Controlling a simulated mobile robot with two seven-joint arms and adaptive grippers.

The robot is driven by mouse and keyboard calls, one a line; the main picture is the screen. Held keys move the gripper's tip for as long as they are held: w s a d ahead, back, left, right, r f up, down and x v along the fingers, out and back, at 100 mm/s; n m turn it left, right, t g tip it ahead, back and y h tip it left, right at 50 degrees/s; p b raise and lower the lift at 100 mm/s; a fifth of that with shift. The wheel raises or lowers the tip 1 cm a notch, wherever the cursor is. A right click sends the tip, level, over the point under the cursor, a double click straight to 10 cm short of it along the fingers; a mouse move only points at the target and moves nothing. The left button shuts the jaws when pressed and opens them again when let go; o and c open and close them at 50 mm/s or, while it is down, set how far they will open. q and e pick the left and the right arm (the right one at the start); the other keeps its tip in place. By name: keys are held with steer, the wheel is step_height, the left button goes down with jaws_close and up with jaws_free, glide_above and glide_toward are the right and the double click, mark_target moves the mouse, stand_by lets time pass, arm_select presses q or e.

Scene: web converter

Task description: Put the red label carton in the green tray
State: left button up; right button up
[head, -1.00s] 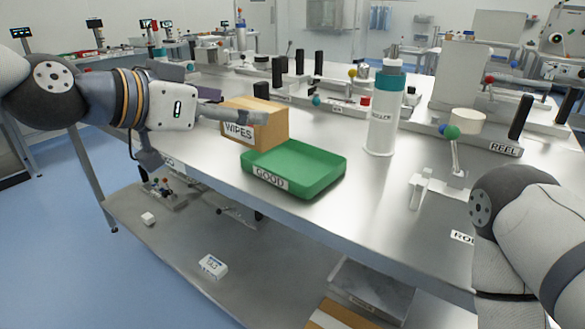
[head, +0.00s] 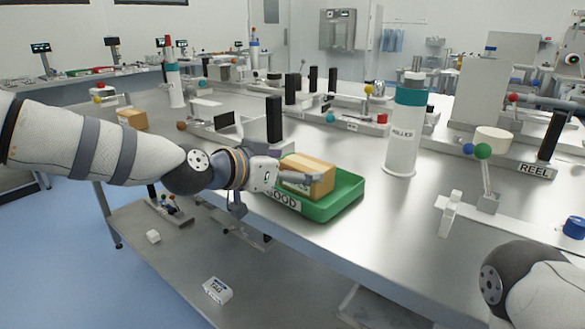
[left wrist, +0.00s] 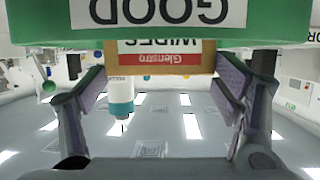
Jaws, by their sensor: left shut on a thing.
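The tan carton (head: 312,168) with a WIPES label is at the green tray (head: 345,200), within its outline in the head view. I cannot tell whether its underside touches the tray floor. My left gripper (head: 297,180) reaches in from the left and is shut on the carton. In the left wrist view, which is upside down, the carton (left wrist: 165,62) sits between the two fingers (left wrist: 163,92) and shows a red Glenstro strip and WIPES. The tray's GOOD front wall (left wrist: 270,15) is close by there. My right gripper is out of view.
A white bottle with a teal band (head: 403,130) stands right of the tray. Behind are dark upright blocks (head: 274,120) and fixtures. Another small tan box (head: 132,118) is at the far left. The tray is near the table's front edge; a lower shelf (head: 180,265) lies below.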

arm_select(q)
steer(key=o, duration=1.5)
steer(key=shift+f, duration=0.1)
